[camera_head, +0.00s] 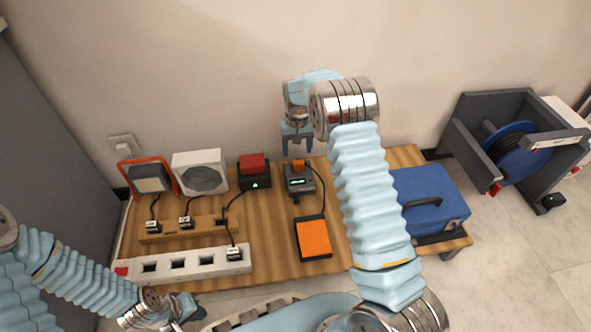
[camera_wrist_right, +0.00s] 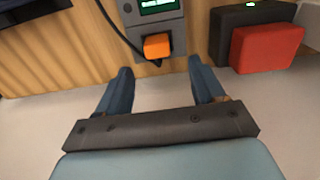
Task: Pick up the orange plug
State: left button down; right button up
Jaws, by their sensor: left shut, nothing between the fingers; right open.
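The orange plug (camera_head: 298,165) sits at the far end of a grey device (camera_head: 301,185) with a green display. In the right wrist view the orange plug (camera_wrist_right: 157,46) is just beyond the fingertips, roughly centred between them. My right gripper (camera_head: 297,150) is open and empty, pointing down close by the plug on its wall side; its two fingers also show in the right wrist view (camera_wrist_right: 160,72). I see no contact between fingers and plug. My left gripper (camera_head: 188,312) is shut and empty at the lower left, in front of the table.
A red-topped black box (camera_head: 252,171) stands close left of the device. A black-and-orange box (camera_head: 313,239) is joined to it by a cable. A white power strip (camera_head: 187,264), a lamp (camera_head: 149,178), a fan (camera_head: 201,174) and a blue case (camera_head: 429,200) are also on the wooden table (camera_head: 275,247).

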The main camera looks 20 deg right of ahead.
aim_at(298, 162)
jog(key=f, duration=0.2)
jog(key=f+b, duration=0.1)
jog(key=f, duration=0.4)
jog(key=shift+s+d+b, duration=0.1)
jog(key=shift+s+b, duration=0.15)
jog(key=shift+b, duration=0.1)
jog(key=c, duration=1.1)
jog(key=shift+r, duration=0.1)
jog(key=shift+r, duration=0.55)
notch_tip(298, 162, up, 3)
jog(key=shift+s+f+p, duration=0.1)
jog(key=shift+p, duration=0.45)
jog(key=s+a+r+p, duration=0.1)
jog(key=s+a+r, duration=0.1)
jog(key=s+r, duration=0.1)
jog(key=s+a+r+p, duration=0.1)
jog(key=s+a+r, duration=0.1)
jog(key=s, duration=0.3)
jog(key=s+a+r+p, duration=0.1)
jog(key=s+a+r, duration=0.1)
jog(key=s+r, duration=0.2)
jog(key=shift+s+a, duration=0.15)
